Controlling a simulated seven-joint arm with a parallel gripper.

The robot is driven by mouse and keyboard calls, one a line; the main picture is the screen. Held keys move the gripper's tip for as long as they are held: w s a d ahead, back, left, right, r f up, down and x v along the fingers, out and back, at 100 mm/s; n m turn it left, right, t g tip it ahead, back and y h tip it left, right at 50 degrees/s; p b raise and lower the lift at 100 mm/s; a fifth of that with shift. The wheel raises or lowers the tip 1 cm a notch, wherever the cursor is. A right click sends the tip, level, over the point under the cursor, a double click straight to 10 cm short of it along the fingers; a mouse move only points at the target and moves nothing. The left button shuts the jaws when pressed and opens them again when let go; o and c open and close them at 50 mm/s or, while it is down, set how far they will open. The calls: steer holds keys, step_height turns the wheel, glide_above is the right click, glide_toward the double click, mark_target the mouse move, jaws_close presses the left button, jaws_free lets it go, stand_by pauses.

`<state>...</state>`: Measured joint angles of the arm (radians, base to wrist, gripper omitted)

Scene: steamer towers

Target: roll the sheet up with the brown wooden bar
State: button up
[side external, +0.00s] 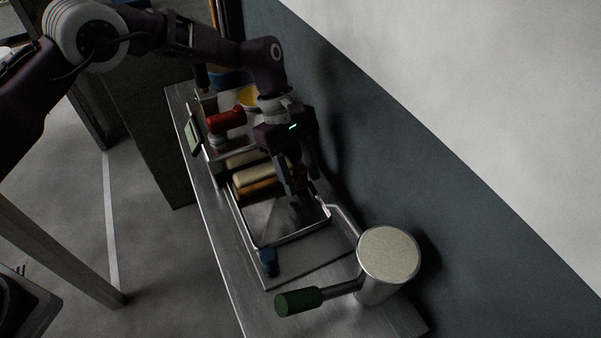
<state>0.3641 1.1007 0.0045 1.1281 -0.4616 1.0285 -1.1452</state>
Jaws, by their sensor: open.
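The brown wooden bar (258,190) lies across a shallow metal tray (290,239), toward its far end. Cream rolls (262,173) lie just beyond the bar. A greyish surface fills the nearer part of the tray. I cannot tell whether it is a thin sheet or the bare tray floor. My gripper (302,187) is open and points down over the right part of the tray, by the bar's right end. Its fingers hide part of that end. I cannot tell whether they touch the bar or the tray.
A metal pot (385,265) with a pale top and green handle (298,301) stands at the near right. A small blue object (268,262) sits at the tray's near left corner. A red-handled item (225,121) and yellow bowl (249,96) stand behind. A dark wall runs along the right.

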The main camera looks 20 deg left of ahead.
steer(key=v, duration=0.7)
stand_by(0.4)
steer(key=s+a+r+m+t, duration=0.1)
steer(key=s+a+r+m, duration=0.1)
steer(key=s+a+r, duration=0.4)
steer(key=s+a+r+m+t+y, duration=0.1)
steer(key=a+r+m+t, duration=0.1)
steer(key=a+r, duration=0.35)
steer(key=s+a+r+m+t, duration=0.1)
steer(key=s+a+r+m, duration=0.2)
steer(key=r, duration=0.5)
steer(key=s+a+f+m+t+y, duration=0.1)
steer(key=s+a, duration=0.3)
steer(key=s, duration=0.6)
steer(key=s+a+f+m+t+y, duration=0.1)
steer(key=s+a+m, duration=0.3)
steer(key=s, duration=0.6)
steer(key=shift+s+a+t+y, duration=0.3)
steer(key=shift+a+t+y, duration=0.25)
steer(key=shift+t, duration=0.35)
